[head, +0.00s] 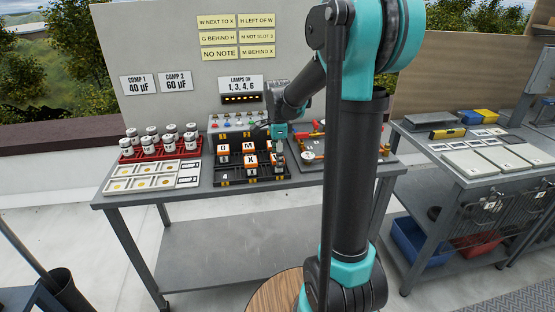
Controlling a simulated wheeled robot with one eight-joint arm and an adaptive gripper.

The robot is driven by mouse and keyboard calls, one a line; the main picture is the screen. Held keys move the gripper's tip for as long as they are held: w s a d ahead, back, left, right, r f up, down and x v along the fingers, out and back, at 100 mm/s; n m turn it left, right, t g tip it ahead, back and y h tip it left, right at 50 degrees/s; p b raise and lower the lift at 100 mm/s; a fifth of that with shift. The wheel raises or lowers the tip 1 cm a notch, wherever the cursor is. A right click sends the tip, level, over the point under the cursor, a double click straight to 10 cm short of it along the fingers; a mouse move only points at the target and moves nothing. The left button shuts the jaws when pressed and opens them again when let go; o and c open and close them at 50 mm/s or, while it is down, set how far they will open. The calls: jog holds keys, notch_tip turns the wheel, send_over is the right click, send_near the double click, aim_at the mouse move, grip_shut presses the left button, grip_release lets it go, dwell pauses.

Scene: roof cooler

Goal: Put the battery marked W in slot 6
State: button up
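A dark battery rack (237,178) with orange-and-white batteries stands on the middle of the grey bench. The battery marked M (249,148) is in it, with the battery marked X (250,160) in front of it. Another battery (222,149) is at the rack's left; its letter is too small to read surely. No W on a battery can be read. My gripper (279,153) points down at the rack's right side, by the X battery. It is small and dark, so its fingers and anything between them cannot be made out. Slot 6 cannot be picked out.
Yellow notes (237,36) on the back board include "W next to X" and "H left of W". A red rack of white cylinders (160,150) and framed cards (140,183) lie left. Red-handled tools (313,135) lie right. A second bench (480,150) stands further right.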

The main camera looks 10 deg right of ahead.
jog(key=shift+o, duration=0.4)
notch_tip(320, 180, up, 12)
jog(key=s+d+f+n+t, duration=0.2)
jog(key=s+f+n, duration=0.7)
jog(key=s+f, duration=0.1)
jog(key=s+d+f+n+t, duration=0.2)
jog(key=s+f+n, duration=0.7)
jog(key=s, duration=0.3)
jog(key=shift+f, duration=0.65)
